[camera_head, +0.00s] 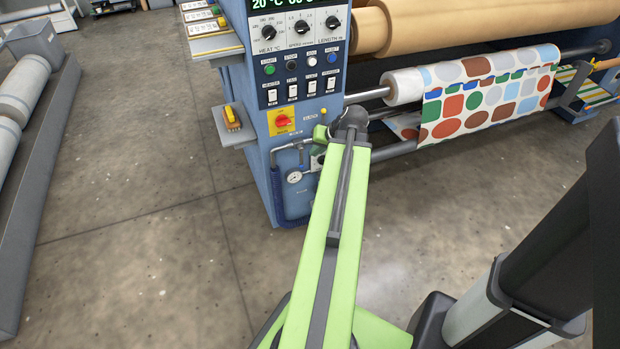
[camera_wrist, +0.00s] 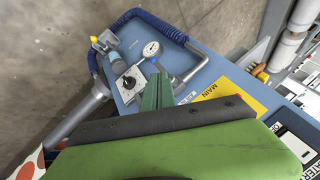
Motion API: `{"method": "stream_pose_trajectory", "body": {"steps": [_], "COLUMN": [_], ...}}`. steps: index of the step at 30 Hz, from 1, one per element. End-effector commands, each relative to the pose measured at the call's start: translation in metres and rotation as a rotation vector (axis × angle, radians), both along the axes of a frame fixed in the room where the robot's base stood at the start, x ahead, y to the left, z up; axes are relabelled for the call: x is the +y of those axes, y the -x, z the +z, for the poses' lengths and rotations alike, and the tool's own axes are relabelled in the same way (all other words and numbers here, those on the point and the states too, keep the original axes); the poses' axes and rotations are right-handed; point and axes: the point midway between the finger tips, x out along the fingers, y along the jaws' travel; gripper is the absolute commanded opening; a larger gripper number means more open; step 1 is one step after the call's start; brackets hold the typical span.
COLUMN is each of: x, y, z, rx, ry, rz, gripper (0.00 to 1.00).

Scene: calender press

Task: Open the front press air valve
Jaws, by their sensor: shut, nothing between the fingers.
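The air fittings sit low on the blue end panel of the press (camera_head: 262,178). In the wrist view, a light square plate with a dark knob (camera_wrist: 130,82) lies just left of my fingertips. A round white pressure gauge (camera_wrist: 151,49) is just beyond them and also shows in the head view (camera_head: 294,176). A grey-blue fitting with a yellow end (camera_wrist: 95,40) is farther up left. I cannot tell which of these is the valve, or its setting. My gripper (camera_wrist: 157,92) is shut and empty, in front of the panel; contact cannot be told.
A yellow plate marked MAIN (camera_wrist: 230,100) is right of my fingers; its red switch (camera_head: 282,121) shows in the head view. A blue coiled hose (camera_wrist: 150,18) and grey pipes surround the fittings. A patterned fabric roll (camera_head: 480,95) is at right.

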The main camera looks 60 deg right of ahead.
Motion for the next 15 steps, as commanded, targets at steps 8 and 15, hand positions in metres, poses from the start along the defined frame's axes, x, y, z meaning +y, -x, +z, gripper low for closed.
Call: {"method": "stream_pose_trajectory", "body": {"steps": [8,15], "x": [-0.034,-0.034], "y": [0.047,0.045], "z": [-0.014,-0.015], "rx": [-0.043,-0.041], "ry": [0.021,0.021], "rz": [-0.094,-0.093], "gripper": [0.0,0.0]}}
